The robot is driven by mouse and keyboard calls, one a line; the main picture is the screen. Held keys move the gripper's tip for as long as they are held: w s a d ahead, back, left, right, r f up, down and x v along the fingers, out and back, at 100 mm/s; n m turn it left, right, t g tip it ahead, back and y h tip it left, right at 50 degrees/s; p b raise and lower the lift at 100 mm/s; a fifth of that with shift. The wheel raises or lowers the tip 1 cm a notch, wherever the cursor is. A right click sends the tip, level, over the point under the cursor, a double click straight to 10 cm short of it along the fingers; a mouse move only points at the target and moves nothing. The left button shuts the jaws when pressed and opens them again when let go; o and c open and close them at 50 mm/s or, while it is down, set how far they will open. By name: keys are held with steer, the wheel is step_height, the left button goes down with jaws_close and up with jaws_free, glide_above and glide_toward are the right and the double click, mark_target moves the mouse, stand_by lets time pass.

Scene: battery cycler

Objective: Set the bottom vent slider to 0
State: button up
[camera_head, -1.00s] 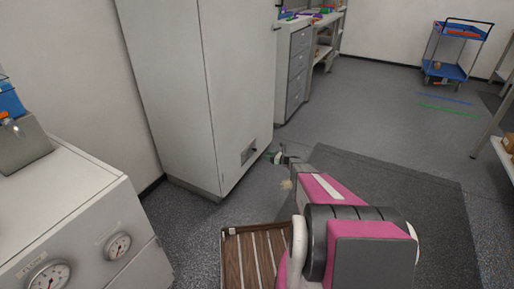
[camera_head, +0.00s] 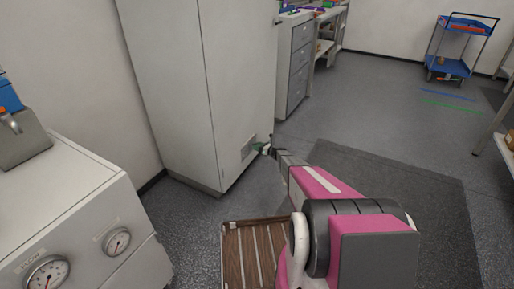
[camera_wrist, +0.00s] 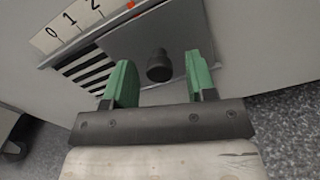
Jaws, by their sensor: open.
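The bottom vent (camera_head: 247,147) is low on the side of the tall white cabinet. In the wrist view its slider is a grey plate (camera_wrist: 188,38) with a black round knob (camera_wrist: 159,66). Dark slots (camera_wrist: 92,72) show to the left of the plate. A scale strip (camera_wrist: 72,26) above reads 0, 1, 2 from left to right, with a red-orange mark (camera_wrist: 131,5) near the plate's upper left. My gripper (camera_wrist: 162,82) has green fingers, open on either side of the knob; I cannot tell if they touch it. It also shows at the vent in the head view (camera_head: 262,148).
A gauge cabinet (camera_head: 75,215) is at left, and a slatted wooden piece (camera_head: 250,255) lies low in front. A blue cart (camera_head: 460,45) is far right. Grey floor right of the cabinet is open.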

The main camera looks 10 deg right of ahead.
steer(key=shift+w+a, duration=0.15)
steer(key=shift+a, duration=0.1)
steer(key=shift+c, duration=0.3)
jaws_close()
steer(key=s+a, duration=0.1)
steer(key=s, duration=0.1)
steer(key=s+a, duration=0.2)
steer(key=s, duration=0.1)
steer(key=s+a, duration=0.2)
steer(key=shift+s+a, duration=0.25)
steer(key=shift+s, duration=0.1)
steer(key=shift+o, duration=0.3)
jaws_free()
steer(key=shift+a, duration=0.1)
